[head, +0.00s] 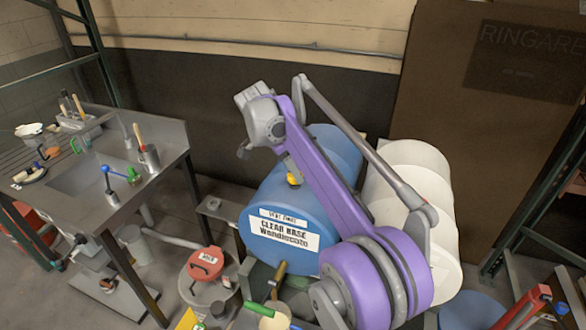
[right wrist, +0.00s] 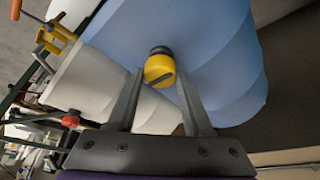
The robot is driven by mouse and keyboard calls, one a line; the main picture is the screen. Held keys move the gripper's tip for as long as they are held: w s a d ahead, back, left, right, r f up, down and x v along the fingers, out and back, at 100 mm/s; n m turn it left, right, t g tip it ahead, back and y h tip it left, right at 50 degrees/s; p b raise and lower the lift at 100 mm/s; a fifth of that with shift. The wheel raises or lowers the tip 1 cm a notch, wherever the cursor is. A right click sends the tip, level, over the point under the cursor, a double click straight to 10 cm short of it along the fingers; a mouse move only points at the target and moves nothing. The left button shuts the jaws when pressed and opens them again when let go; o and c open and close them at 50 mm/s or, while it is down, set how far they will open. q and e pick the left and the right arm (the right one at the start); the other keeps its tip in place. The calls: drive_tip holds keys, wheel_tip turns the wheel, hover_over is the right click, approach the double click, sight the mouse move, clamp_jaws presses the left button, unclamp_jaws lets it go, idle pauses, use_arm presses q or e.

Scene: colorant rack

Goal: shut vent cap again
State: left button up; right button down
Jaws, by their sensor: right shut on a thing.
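The yellow vent cap (head: 294,179) sits on top of the blue drum (head: 285,205), which lies on its side and has a "CLEAR BASE" label on its front. In the right wrist view the cap (right wrist: 159,70) shows a dark slot and sits on a dark neck against the blue drum (right wrist: 215,40). My right gripper (right wrist: 161,75) has a finger on each side of the cap and is shut on it. In the head view my purple right arm crosses in front of the drum and hides much of the gripper. My left gripper is not in view.
White drums (head: 420,170) lie to the right of the blue one. A steel sink bench (head: 165,135) with tools stands at the left. A red-lidded can (head: 206,264) stands on the floor in front. Green rack posts stand at the right edge.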

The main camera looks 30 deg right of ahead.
idle(0.5)
drive_tip(key=shift+c, duration=1.5)
unclamp_jaws()
drive_tip(key=v, duration=1)
drive_tip(key=shift+r, duration=0.4)
drive_tip(key=shift+w+a, duration=0.1)
drive_tip(key=s+a+f+n+t+y, duration=0.2)
drive_tip(key=s+a+f+n, duration=0.3)
drive_tip(key=s+f+n, duration=0.4)
drive_tip(key=s+a+f+n+t+y, duration=0.2)
drive_tip(key=s+a+f+n+t, duration=0.2)
drive_tip(key=s+f+n, duration=0.5)
drive_tip(key=s+a+f, duration=0.1)
drive_tip(key=s+f, duration=0.6)
drive_tip(key=f, duration=0.1)
drive_tip(key=shift+a+n+t+y, duration=0.25)
drive_tip(key=shift+n+t+y, duration=0.05)
drive_tip(key=shift+n+t, duration=0.1)
